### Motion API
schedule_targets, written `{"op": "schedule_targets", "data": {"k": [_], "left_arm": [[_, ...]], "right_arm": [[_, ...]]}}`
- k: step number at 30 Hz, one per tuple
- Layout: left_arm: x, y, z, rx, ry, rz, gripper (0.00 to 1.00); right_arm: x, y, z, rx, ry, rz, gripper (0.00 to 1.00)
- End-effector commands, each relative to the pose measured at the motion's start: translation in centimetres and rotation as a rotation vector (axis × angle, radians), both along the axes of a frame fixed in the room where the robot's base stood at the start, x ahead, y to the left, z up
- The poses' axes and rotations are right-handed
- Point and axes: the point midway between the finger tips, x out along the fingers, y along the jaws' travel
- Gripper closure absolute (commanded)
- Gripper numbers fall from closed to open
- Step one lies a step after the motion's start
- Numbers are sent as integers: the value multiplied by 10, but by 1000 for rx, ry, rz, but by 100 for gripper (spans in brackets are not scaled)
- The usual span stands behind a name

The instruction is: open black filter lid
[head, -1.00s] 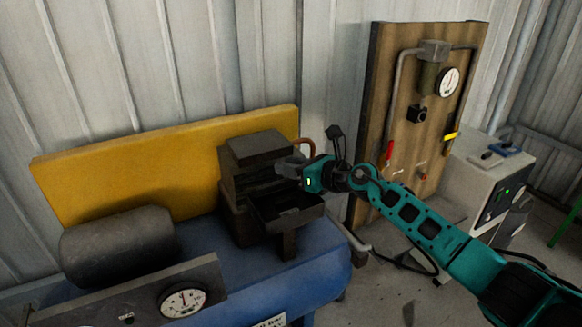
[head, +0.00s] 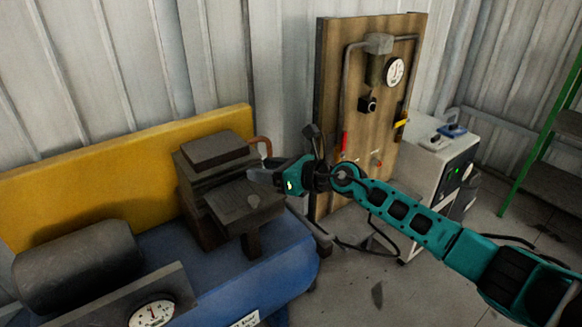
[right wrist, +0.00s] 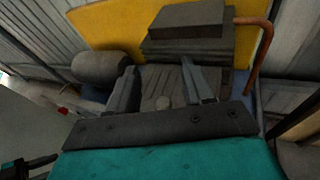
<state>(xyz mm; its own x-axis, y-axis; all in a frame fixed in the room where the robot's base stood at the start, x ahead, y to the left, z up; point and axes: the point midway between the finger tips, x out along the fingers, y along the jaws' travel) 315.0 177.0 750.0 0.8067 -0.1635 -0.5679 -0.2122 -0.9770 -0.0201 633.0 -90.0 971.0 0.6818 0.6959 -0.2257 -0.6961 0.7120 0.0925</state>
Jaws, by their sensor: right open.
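The black filter box (head: 247,203) stands at the front of the dark compressor block on the blue tank. Its upper face is flat, tilted and grey, with a round knob-like spot; I cannot tell whether this face is the lid or the inside. The right wrist view shows this face (right wrist: 165,84) with ridges and the round spot, between the fingers. My right gripper (head: 263,177) is open, just above the face's back right corner; contact cannot be told. Its fingers (right wrist: 163,88) are apart with nothing held. My left gripper is not in view.
The compressor block (head: 214,150) rises behind the box, with a copper pipe (head: 264,144) at its right. A yellow panel (head: 60,190) stands behind the blue tank (head: 290,263). A wooden gauge board (head: 335,100) and white cabinet (head: 430,185) stand right. Floor between is open.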

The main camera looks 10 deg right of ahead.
Motion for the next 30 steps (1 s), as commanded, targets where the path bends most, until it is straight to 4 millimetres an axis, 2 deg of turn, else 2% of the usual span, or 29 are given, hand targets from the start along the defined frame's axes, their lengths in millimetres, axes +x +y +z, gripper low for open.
{"op": "schedule_targets", "data": {"k": [1, 6, 13, 26, 30], "left_arm": [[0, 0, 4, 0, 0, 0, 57], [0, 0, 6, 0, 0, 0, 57], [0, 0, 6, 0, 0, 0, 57], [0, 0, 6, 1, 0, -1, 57], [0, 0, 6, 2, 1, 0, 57]], "right_arm": [[-8, -10, 3, -3, 1, -2, 49], [-30, -32, 10, 0, 0, -2, 49], [-47, -48, 16, 2, -1, -2, 49], [-50, -50, 16, 13, 4, -2, 49], [-63, -36, 8, 161, 87, -19, 49]]}}
